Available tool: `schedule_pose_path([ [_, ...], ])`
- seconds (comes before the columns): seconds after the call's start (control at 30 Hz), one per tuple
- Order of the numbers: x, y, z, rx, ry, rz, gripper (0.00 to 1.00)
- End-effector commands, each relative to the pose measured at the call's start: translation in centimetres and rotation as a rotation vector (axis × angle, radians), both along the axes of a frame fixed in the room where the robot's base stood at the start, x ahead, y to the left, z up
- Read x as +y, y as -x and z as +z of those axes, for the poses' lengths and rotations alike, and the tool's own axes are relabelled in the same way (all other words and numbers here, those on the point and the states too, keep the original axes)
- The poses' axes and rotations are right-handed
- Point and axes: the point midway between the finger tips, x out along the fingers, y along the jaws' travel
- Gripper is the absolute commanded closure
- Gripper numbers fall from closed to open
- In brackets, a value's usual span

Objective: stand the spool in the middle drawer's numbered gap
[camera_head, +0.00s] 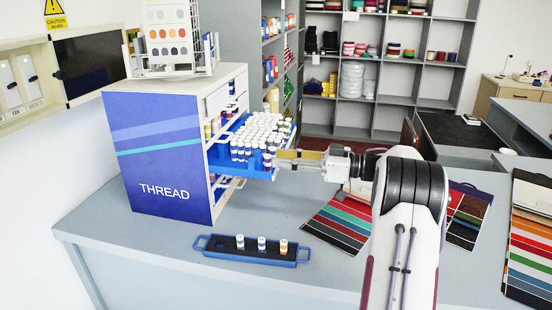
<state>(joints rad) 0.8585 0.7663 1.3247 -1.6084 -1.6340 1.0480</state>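The thread cabinet (160,160) stands on the counter with its blue side marked THREAD. One blue drawer (240,169) is pulled out toward the right, packed with several white-topped spools (262,128); the numbered gap cannot be made out. My gripper (280,156) reaches in from the right, with its fingertips at the drawer's front end. Whether it touches the drawer or holds anything is too small to tell. A blue tray (220,254) on the counter holds three upright spools: dark (240,242), blue-banded (261,244) and orange-banded (283,247).
Other drawer levels show spools above and below. A swatch rack (170,35) stands on top of the cabinet. Fabric sample cards (340,222) lie right of the tray, partly behind my arm, with a larger card (530,245) at far right. Counter between tray and cabinet is clear.

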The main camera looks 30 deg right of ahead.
Motion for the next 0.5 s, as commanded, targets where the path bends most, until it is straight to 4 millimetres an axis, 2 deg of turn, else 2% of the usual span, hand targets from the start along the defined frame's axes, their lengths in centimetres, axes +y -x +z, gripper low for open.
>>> schedule_pose_path([
  [0.5,-5.4,5.3,0.0,0.001,-0.001,-0.002,0.71],
])
